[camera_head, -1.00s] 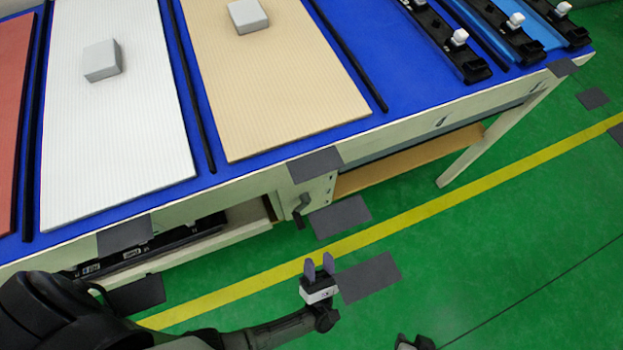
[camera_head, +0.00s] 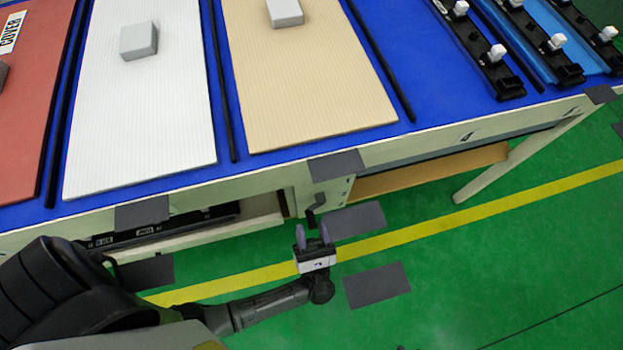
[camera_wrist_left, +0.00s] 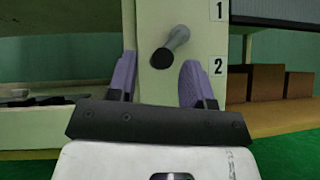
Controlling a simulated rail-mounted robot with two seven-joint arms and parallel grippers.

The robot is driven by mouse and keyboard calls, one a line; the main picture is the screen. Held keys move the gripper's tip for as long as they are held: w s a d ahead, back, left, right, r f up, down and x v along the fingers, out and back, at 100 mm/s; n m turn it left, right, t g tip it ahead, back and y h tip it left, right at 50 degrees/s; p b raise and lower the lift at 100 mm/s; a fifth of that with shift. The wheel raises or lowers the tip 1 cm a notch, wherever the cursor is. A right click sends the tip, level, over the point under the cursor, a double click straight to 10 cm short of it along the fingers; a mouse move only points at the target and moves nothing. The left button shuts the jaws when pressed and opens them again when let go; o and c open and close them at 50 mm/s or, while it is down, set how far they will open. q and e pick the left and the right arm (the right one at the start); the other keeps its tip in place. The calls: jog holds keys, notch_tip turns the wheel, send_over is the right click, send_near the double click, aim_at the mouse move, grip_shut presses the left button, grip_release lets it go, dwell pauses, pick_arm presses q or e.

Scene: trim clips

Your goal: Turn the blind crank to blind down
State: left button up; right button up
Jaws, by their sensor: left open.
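The blind crank (camera_head: 314,208) is a small dark handle on the front of the pale post under the blue table. In the left wrist view the crank (camera_wrist_left: 177,38) is a grey rod with a dark round end, sticking out toward the camera. My left gripper (camera_head: 312,236) is open, with two purple fingers pointing at the post. In the left wrist view the crank's dark end lies between the fingers of the left gripper (camera_wrist_left: 160,65) in the picture; whether it is within their depth I cannot tell. My right gripper is not in view.
Labels 1 and 2 (camera_wrist_left: 218,66) are on the post right of the crank. The blue table (camera_head: 430,70) above carries white, tan and red panels and dark strips. A shelf with dark parts (camera_head: 165,228) is left of the post. Green floor lies in front.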

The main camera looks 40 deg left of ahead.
aim_at(311, 220)
pick_arm(q)
jog(key=shift+x, duration=1.45)
jog(key=c, duration=0.8)
jog(key=shift+r+m+t+h+p, duration=0.3)
jog(key=shift+m+p, duration=0.1)
jog(key=shift+m, duration=0.2)
grip_shut()
jog(key=shift+s+a+r+m+t+h+p, duration=0.2)
jog(key=shift+r+m+t+h+p, duration=0.25)
jog(key=shift+m+h+p, duration=1.45)
jog(key=shift+s+a+r+m+t+h+p, duration=0.1)
jog(key=shift+s+r+m+t+h+p, duration=0.3)
jog(key=shift+m+h+p, duration=1.55)
jog(key=shift+w+a+r+m+t+h+p, duration=0.2)
jog(key=shift+m+t+h+p, duration=0.45)
jog(key=shift+m+h+p, duration=1.2)
jog(key=shift+s+d+m+y+b, duration=0.1)
jog(key=shift+s+m+y+b, duration=0.05)
jog(key=shift+m+y+b, duration=0.35)
